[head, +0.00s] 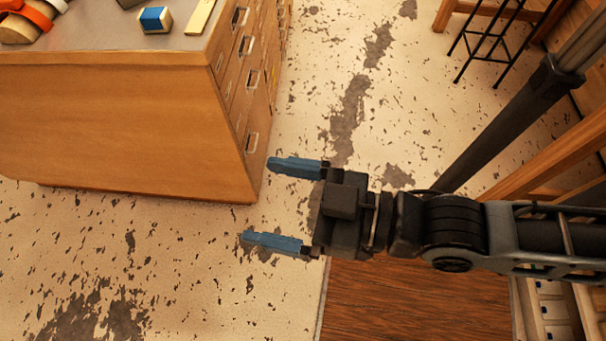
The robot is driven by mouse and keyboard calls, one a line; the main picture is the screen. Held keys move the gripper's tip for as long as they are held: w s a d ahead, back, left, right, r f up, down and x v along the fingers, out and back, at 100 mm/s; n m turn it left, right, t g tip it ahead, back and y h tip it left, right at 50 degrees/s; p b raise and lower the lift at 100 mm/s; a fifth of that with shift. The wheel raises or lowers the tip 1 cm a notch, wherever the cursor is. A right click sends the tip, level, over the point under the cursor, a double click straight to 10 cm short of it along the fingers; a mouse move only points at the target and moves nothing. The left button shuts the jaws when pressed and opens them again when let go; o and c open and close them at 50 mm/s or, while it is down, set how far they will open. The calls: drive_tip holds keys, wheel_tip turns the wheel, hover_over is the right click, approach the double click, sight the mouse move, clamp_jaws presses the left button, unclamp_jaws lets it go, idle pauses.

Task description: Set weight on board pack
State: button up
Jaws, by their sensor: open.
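My gripper (282,205) is open and empty, with its two blue fingers pointing left. It hangs over the floor, just right of the wooden cabinet's near corner, and touches nothing that I can see. On the cabinet's grey top, a small blue and cream block (155,19) sits near the back edge of the view. I cannot tell whether it is the weight. A flat pale yellow piece (201,16) lies to its right. No board pack can be made out for sure.
The wooden cabinet (125,125) with several drawers stands at upper left. Orange and white rolled items (28,18) lie on its top, cut by the frame. A black-legged stool (495,40) stands at upper right. The speckled floor (340,90) between them is clear.

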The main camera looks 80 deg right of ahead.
drive_tip(key=s+d+g, duration=0.1)
drive_tip(key=s+d, duration=0.2)
drive_tip(key=s, duration=0.3)
drive_tip(key=shift+s+d+n+g+y, duration=0.15)
drive_tip(key=shift+s+n+g+y, duration=0.15)
drive_tip(key=shift+g+y, duration=0.1)
drive_tip(key=shift+f, duration=0.1)
idle(0.6)
